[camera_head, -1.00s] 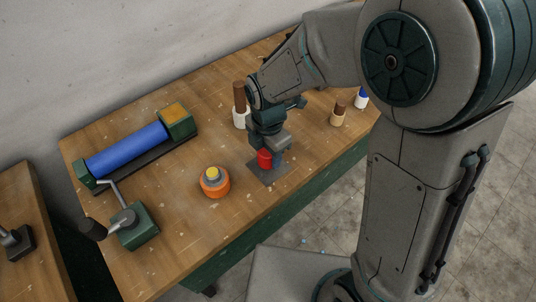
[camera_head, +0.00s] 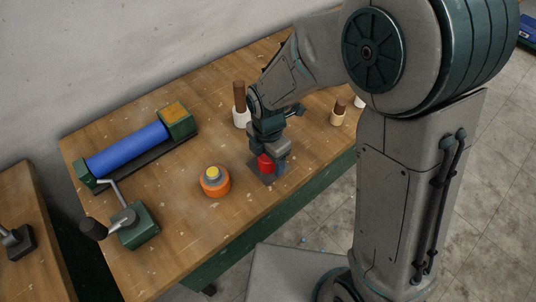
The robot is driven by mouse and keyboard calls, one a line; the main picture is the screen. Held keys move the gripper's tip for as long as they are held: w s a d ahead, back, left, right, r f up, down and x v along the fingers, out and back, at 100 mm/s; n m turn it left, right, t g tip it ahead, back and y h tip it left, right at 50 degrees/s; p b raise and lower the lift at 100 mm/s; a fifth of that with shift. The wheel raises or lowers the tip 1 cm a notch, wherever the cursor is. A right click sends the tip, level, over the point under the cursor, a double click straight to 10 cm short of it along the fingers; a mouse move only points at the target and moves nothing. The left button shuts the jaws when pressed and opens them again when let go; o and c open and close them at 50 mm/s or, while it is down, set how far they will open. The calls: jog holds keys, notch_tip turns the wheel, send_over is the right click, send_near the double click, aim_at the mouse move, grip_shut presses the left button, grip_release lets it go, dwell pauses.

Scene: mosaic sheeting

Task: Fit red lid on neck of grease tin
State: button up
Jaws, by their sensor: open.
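The red lid (camera_head: 265,164) sits low at a dark square plate (camera_head: 256,174) near the table's front edge. My gripper (camera_head: 269,160) points down right at the lid, with its jaws open and a finger beside the lid's right side. Whether the fingers touch the lid cannot be told. The grease tin (camera_head: 215,187) is an orange round tin with a grey top and a yellow neck (camera_head: 213,173). It stands upright on the table, left of my gripper and apart from it.
The wooden table (camera_head: 185,240) also bears a blue roller (camera_head: 127,150) with green ends, a green crank box (camera_head: 134,228), a brown-and-white item (camera_head: 240,105) behind my gripper and a brown-topped item (camera_head: 338,112) at right. Bare table lies between tin and plate.

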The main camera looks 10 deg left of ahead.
notch_tip(320, 180, up, 14)
jog(key=b, duration=0.1)
jog(key=shift+w, duration=0.15)
dwell(0.3)
jog(key=s+d+m+t, duration=0.1)
jog(key=s+d+m, duration=0.3)
jog(key=d+m, duration=0.7)
jog(key=s+d+m+t, duration=0.2)
jog(key=s+d+m, duration=0.2)
jog(key=d+m, duration=0.7)
jog(key=shift+s+d+r+m, duration=0.25)
jog(key=shift+r+m, duration=0.15)
jog(key=shift+m, duration=2.5)
